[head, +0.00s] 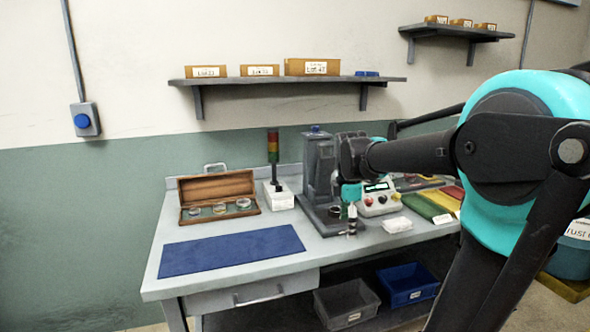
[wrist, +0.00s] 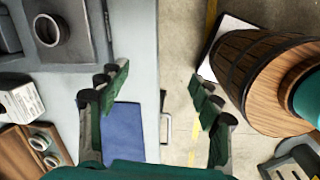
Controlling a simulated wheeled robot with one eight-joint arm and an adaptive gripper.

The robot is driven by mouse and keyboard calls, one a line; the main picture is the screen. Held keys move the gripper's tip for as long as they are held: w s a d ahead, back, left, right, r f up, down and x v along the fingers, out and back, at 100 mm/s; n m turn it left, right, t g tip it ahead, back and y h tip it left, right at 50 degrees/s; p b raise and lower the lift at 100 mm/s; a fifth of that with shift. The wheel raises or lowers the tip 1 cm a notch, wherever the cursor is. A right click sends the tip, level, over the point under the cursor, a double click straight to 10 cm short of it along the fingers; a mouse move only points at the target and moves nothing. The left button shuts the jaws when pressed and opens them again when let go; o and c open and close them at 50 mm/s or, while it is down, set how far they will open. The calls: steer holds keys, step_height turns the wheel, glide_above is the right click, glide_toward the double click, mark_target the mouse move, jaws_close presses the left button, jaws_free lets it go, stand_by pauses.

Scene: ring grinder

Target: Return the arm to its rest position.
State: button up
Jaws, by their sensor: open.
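My arm reaches in from the right of the head view, over the workbench (head: 225,275). My gripper (wrist: 160,88) shows in the wrist view with its two green-padded fingers spread wide and nothing between them. Below the gap lie the bench's front edge and the floor. In the head view the gripper hangs from the arm's end in front of the grinder (head: 318,165), and its fingers are too small to make out clearly. A metal ring (wrist: 47,30) sits on the grinder's base plate in the wrist view.
A blue mat (head: 230,250) and an open wooden case (head: 218,193) with rings lie on the bench. A signal tower (head: 273,160), a button box (head: 380,200) and coloured trays stand near the grinder. A wooden barrel (wrist: 245,75) stands on the floor. A shelf (head: 290,80) hangs above.

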steer(key=s+d+f+m+t, duration=0.1)
steer(key=s+f+m, duration=0.7)
steer(key=f+m, duration=0.1)
steer(key=s+d+f+m+t, duration=0.1)
steer(key=s+d+f+m, duration=0.1)
steer(key=s+f+m, duration=0.6)
steer(key=shift+s+d+f+m+t+y, duration=0.3)
steer(key=shift+s+f+m+y, duration=0.15)
steer(key=shift+m, duration=0.55)
steer(key=shift+r, duration=0.15)
